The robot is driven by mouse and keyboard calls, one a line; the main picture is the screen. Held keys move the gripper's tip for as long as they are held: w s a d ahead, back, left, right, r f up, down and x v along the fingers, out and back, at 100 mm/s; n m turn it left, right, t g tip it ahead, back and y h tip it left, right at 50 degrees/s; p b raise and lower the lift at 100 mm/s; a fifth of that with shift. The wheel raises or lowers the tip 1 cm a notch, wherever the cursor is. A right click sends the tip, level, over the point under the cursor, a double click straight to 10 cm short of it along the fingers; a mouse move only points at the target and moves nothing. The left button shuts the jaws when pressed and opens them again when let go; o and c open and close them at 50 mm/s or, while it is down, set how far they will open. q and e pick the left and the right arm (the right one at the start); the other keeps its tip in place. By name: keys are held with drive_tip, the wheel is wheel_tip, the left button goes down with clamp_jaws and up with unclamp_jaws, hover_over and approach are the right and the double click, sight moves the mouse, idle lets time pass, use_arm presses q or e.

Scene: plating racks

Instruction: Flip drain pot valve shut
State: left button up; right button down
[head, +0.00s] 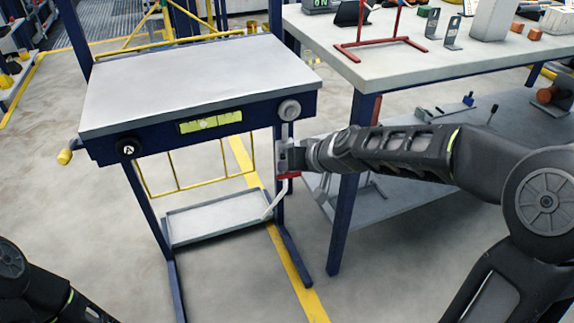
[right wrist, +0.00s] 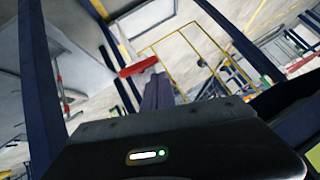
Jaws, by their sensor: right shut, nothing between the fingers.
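A red valve lever (head: 289,175) shows at the right side of the blue stand, just below my right gripper (head: 283,158). In the right wrist view the lever is a red bar (right wrist: 138,66) lying crosswise near the tips of my right gripper (right wrist: 156,82). That gripper is shut with nothing in it. I cannot tell if its tips touch the lever. The valve body is mostly hidden behind the gripper. A pale drain pipe (head: 276,201) slants down from there towards a low tray. My left gripper is out of view; only part of that arm shows at the lower left.
A workbench (head: 460,65) with a lower shelf stands close on the right.

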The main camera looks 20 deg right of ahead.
drive_tip(key=r+p, duration=0.2)
drive_tip(key=r, duration=0.1)
drive_tip(key=r+p, duration=0.1)
drive_tip(key=shift+w+d+r+p, duration=0.1)
drive_tip(key=shift+d+r+p, duration=0.15)
drive_tip(key=shift+r+p, duration=0.05)
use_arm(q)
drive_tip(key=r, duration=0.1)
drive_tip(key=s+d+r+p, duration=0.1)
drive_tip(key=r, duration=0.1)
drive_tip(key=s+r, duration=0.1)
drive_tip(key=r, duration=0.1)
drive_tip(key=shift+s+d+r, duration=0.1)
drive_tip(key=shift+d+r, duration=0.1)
use_arm(e)
drive_tip(key=a+v, duration=0.1)
drive_tip(key=v, duration=0.8)
drive_tip(key=shift+s, duration=0.55)
drive_tip(key=shift+r, duration=0.15)
